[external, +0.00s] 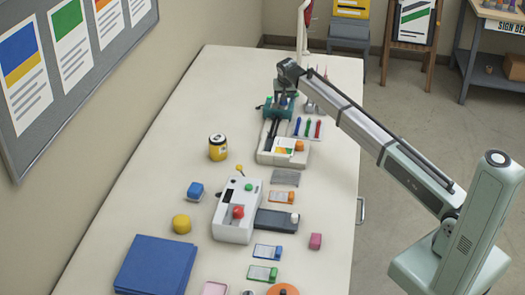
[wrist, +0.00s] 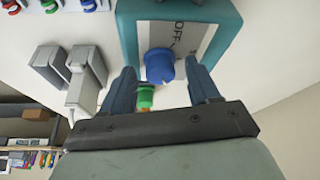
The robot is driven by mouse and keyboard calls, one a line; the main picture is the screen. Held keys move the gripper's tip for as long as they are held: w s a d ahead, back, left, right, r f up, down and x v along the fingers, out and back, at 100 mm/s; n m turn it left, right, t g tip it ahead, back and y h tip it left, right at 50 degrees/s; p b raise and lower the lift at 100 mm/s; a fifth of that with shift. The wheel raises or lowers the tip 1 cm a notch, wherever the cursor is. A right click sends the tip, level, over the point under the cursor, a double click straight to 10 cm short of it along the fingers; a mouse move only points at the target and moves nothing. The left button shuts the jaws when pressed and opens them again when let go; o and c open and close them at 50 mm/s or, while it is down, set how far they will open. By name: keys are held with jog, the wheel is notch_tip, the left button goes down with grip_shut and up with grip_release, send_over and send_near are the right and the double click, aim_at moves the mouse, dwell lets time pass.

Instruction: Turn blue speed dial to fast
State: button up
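The blue dial (wrist: 159,66) sits on a pale panel marked "OFF" in the teal-framed machine (wrist: 128,25). In the external view the teal machine (external: 270,112) stands toward the far end of the table, partly hidden by my gripper (external: 284,98). In the wrist view my gripper (wrist: 160,72) is open, one finger on each side of the blue dial, with visible gaps. I cannot tell how deep the fingers reach. A green knob (wrist: 146,96) shows just below the blue dial, between the fingers. The dial's pointer setting is not readable.
Two grey blocks (wrist: 66,70) stand left of the machine in the wrist view. A tray with blue, green and red pieces (external: 307,128) lies beside it. A beige machine (external: 284,150) and a white machine (external: 236,210) are nearer. A yellow jar (external: 218,148) stands left.

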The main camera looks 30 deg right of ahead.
jog(key=shift+r, duration=0.1)
jog(key=v, duration=1.3)
jog(key=shift+r, duration=0.3)
jog(key=shift+s+a, duration=0.1)
jog(key=shift+s, duration=0.05)
